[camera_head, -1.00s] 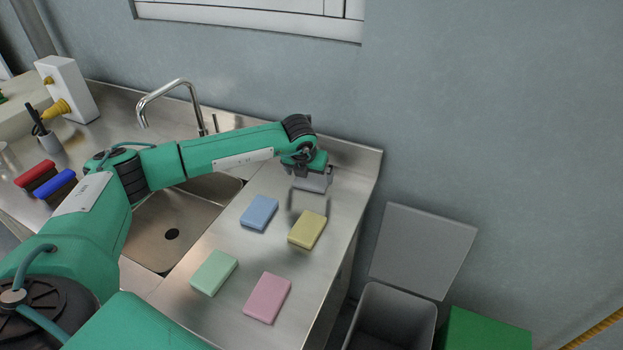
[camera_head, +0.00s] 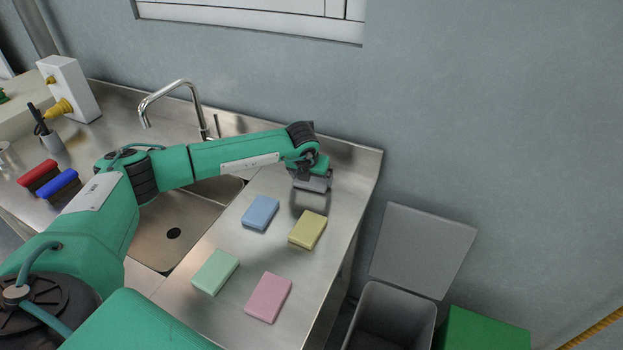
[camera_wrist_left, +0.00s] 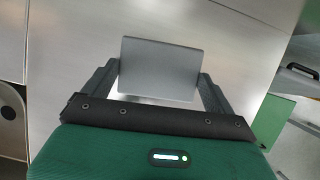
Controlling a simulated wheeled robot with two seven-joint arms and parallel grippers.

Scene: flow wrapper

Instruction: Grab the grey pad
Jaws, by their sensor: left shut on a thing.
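The grey pad (camera_wrist_left: 160,68) sits between the two fingers of my left gripper (camera_wrist_left: 158,85) in the left wrist view, with a finger against each side. My left gripper (camera_head: 311,184) is shut on it near the back right of the steel counter. I cannot tell whether the pad still touches the counter. My right gripper is not in view.
Blue (camera_head: 260,213), yellow (camera_head: 307,230), green (camera_head: 215,271) and pink (camera_head: 268,297) pads lie on the counter (camera_head: 335,236) in front of the gripper. A sink (camera_head: 190,225) with a tap (camera_head: 172,88) is left. An open grey bin (camera_head: 392,318) stands right of the counter.

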